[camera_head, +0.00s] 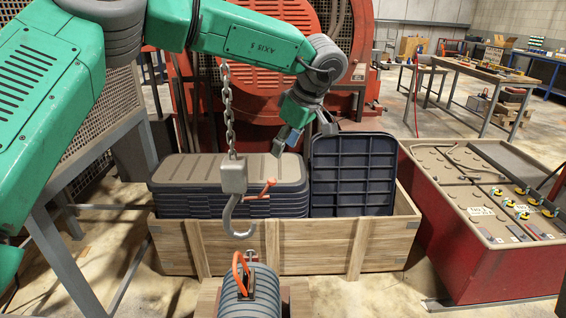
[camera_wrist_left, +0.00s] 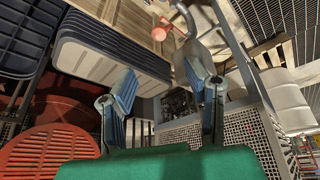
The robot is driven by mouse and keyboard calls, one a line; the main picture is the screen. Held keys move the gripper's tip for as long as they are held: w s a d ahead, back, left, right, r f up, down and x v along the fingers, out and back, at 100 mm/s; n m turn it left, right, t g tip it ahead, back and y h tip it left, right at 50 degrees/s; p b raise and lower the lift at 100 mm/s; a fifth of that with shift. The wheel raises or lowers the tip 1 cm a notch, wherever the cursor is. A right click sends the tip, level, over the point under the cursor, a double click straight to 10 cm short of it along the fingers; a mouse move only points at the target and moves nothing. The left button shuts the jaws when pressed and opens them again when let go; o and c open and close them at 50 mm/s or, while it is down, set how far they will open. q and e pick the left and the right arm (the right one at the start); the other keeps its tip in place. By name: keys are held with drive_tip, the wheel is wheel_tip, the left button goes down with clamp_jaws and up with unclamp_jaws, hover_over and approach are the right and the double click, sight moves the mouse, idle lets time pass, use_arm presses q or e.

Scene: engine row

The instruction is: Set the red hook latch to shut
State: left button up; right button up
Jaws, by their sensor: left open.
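A grey metal hook (camera_head: 236,215) hangs on a chain (camera_head: 229,105) near the middle of the head view. Its red latch (camera_head: 264,187) sticks out from the hook block, up and to the right. In the left wrist view the red latch (camera_wrist_left: 158,34) shows its round end near the top, beside the grey hook (camera_wrist_left: 186,18). My left gripper (camera_head: 302,136) is open and empty, above and to the right of the latch and apart from it. Its two fingers (camera_wrist_left: 162,72) are spread in the left wrist view. My right gripper is not in view.
A wooden crate (camera_head: 290,262) behind the hook holds stacked dark trays (camera_head: 230,172) and an upright tray (camera_head: 352,175). A ribbed grey cylinder with an orange loop (camera_head: 240,268) stands below the hook. Open air surrounds the hook.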

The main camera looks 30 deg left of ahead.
sight(271, 178)
use_arm(q)
drive_tip(key=x, duration=1.2)
drive_tip(key=shift+a+f, duration=0.1)
drive_tip(key=shift+f, duration=0.6)
drive_tip(key=shift+d+r, duration=0.1)
drive_tip(key=shift+d, duration=0.2)
drive_tip(key=shift+c, duration=0.5)
clamp_jaws()
drive_tip(key=shift+a, duration=0.2)
